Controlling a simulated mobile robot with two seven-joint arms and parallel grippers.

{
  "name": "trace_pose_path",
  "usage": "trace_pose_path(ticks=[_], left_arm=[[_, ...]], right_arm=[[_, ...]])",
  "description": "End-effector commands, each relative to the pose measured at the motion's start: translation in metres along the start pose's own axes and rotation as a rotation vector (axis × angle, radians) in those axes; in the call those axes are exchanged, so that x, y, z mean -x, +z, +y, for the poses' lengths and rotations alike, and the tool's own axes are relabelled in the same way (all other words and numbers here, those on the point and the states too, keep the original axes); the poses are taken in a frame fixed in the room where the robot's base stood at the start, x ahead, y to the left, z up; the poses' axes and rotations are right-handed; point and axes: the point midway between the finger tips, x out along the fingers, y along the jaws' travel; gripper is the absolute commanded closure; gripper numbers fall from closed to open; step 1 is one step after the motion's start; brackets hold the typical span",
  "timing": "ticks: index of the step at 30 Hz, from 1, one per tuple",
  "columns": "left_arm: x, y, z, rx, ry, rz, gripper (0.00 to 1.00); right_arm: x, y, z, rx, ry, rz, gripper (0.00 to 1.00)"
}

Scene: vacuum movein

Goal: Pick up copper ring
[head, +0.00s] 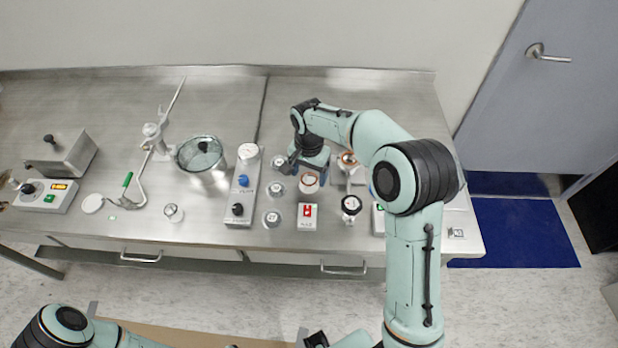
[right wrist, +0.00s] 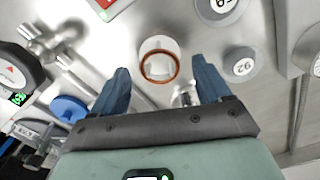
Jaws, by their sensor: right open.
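The copper ring (right wrist: 160,66) shows in the right wrist view as a thin copper-coloured band at the open top of a short pale cylinder. It lies between and beyond my right gripper's two blue fingertips, and nothing is held. In the head view the ring (head: 309,180) is small, just below my right gripper (head: 309,168) in the picture. The right gripper (right wrist: 160,76) is open and points down over the bench. I cannot tell the exact height gap.
The steel bench (head: 130,90) is crowded near the ring. Numbered grey weights (right wrist: 238,64) stand close by. A glass vessel (head: 201,155) is farther left.

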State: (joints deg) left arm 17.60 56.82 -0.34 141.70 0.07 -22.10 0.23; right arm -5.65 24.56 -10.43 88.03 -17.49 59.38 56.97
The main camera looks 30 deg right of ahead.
Motion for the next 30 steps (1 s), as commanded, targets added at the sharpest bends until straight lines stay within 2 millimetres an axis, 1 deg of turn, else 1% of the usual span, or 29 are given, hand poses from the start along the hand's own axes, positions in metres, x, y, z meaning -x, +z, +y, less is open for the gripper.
trace_pose_path(ticks=[14, 15, 17, 18, 19, 20, 30], left_arm=[[-0.0012, 0.0006, -0.0006, 0.0, 0.0, -0.001, 0.57], [-0.0012, 0.0006, -0.0006, 0.0, 0.0, -0.001, 0.57], [-0.0012, 0.0006, -0.0006, 0.0, 0.0, -0.001, 0.57], [-0.0012, 0.0006, -0.0006, 0.0, 0.0, -0.001, 0.57], [-0.0012, 0.0006, -0.0006, 0.0, 0.0, -0.001, 0.57], [-0.0012, 0.0006, -0.0006, 0.0, 0.0, -0.001, 0.57], [-0.0007, 0.0004, -0.0004, 0.0, 0.0, -0.001, 0.57]], right_arm=[[-0.0038, 0.0003, -0.0001, 0.0, 0.0, 0.0, 0.23], [-0.0038, 0.0002, -0.0001, 0.0, 0.0, 0.0, 0.26], [-0.0037, 0.0002, 0.0, 0.0, 0.0, 0.0, 0.46], [-0.0037, 0.0002, 0.0, 0.0, 0.0, 0.0, 0.59], [-0.0037, 0.0002, -0.0001, 0.0, 0.0, 0.0, 0.69], [-0.0037, 0.0002, -0.0001, 0.0, 0.0, 0.0, 0.75], [-0.0021, 0.0002, -0.0008, 0.001, -0.002, 0.0, 0.76]])
